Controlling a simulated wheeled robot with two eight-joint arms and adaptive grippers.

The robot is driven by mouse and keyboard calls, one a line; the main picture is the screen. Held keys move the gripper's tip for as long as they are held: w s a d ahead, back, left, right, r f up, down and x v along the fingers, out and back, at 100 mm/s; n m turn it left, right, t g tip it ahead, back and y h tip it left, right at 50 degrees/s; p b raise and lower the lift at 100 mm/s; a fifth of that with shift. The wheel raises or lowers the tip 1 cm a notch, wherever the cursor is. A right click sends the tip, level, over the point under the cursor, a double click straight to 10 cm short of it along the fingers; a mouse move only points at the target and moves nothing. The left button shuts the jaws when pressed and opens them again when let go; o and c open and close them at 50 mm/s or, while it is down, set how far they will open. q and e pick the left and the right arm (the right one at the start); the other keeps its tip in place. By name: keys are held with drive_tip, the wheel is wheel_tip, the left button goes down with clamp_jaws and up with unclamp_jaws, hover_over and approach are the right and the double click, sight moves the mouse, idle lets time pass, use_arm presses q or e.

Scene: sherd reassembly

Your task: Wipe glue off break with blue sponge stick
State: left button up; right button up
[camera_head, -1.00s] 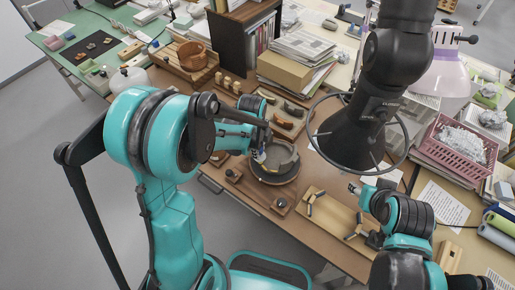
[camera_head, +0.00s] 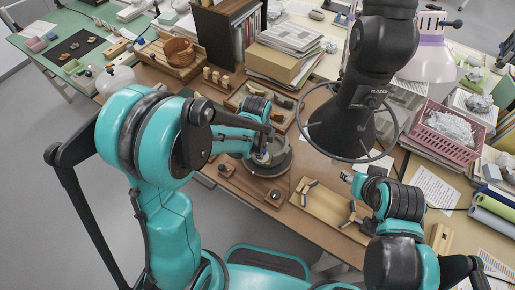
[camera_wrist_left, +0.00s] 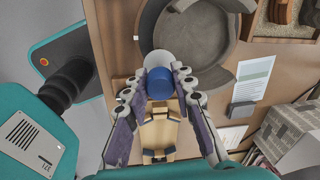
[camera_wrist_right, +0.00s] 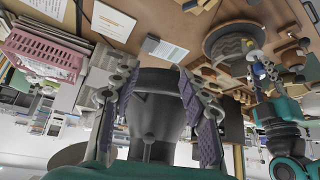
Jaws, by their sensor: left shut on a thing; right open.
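The pot stands on a dark round turntable (camera_head: 270,168). My right gripper (camera_wrist_right: 150,80) is open and empty, well right of the pot.
A black extractor hood (camera_head: 345,125) with a ring hangs between the pot and my right arm. A wooden tray (camera_head: 325,212) with dark tools lies in front of it. A pink basket (camera_head: 450,138) stands at the right. Books and boxes crowd the back.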

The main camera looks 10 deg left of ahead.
use_arm(q)
drive_tip(key=shift+d+r, duration=0.15)
drive_tip(key=shift+d, duration=0.3)
drive_tip(key=shift+s+d+r, duration=0.1)
drive_tip(key=shift+r, duration=0.1)
wheel_tip(320, 180, up, 8)
drive_tip(key=s+p, duration=0.1)
drive_tip(key=p, duration=0.5)
drive_tip(key=shift+s+a, duration=0.35)
idle(0.7)
